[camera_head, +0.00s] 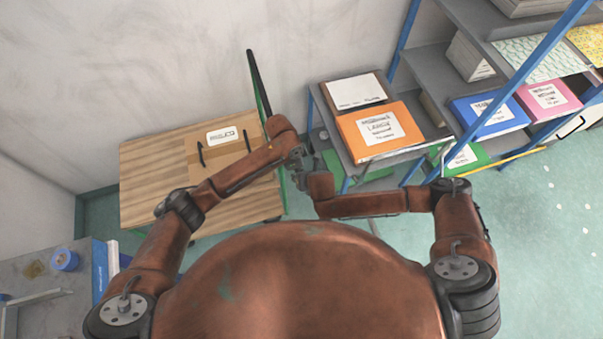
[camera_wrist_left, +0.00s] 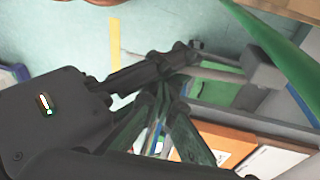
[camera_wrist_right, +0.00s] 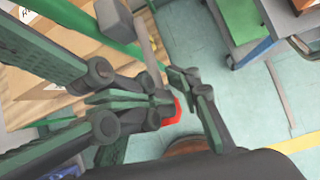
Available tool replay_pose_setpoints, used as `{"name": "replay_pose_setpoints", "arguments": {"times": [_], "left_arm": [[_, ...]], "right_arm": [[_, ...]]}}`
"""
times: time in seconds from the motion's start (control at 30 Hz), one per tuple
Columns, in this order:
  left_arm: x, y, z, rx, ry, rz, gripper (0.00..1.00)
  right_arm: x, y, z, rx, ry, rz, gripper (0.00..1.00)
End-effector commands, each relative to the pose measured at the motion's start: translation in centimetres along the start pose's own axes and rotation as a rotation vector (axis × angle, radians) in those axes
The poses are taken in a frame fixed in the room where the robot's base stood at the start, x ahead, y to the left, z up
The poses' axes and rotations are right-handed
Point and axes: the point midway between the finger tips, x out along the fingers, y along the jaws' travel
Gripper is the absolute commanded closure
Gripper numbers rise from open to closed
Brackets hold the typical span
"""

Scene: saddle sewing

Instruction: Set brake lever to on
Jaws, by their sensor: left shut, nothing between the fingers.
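The brake lever looks like a pale grey bar (camera_wrist_right: 146,45) running from a grey block (camera_wrist_right: 115,18) beside a green post. A red part (camera_wrist_right: 175,110), perhaps its knob, shows at the far end, partly hidden by fingers. The bar also shows in the left wrist view (camera_wrist_left: 218,75). My left gripper (camera_head: 296,157) is shut and empty; in the right wrist view its fingertips (camera_wrist_right: 168,98) are close to the red part, contact unclear. My right gripper (camera_head: 308,174) is beside it. Its fingers appear apart, one partly hidden, with the red part seen between them. The lever is hidden in the head view.
A wooden-topped cart (camera_head: 150,160) with a cardboard box (camera_head: 222,150) stands at left. A grey cart with an orange box (camera_head: 380,132) is beyond my grippers. A blue-framed shelf (camera_head: 430,70) stands at right. Open floor (camera_head: 540,240) lies at lower right.

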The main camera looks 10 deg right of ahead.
Motion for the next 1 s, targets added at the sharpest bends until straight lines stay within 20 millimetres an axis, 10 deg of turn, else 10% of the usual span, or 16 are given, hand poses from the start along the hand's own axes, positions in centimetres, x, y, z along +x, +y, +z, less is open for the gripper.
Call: {"name": "replay_pose_setpoints", "arguments": {"times": [0.57, 1.0], "left_arm": [[-0.2, -0.1, 0.0, 0.0, 0.002, -0.002, 1.0], [-0.2, -0.1, -0.1, 0.001, 0.002, -0.003, 1.0]], "right_arm": [[-0.4, 0.1, -0.5, 0.0, 0.009, 0.003, 0.59], [-8.7, 0.1, -0.3, -0.001, 0.007, 0.004, 0.59]]}}
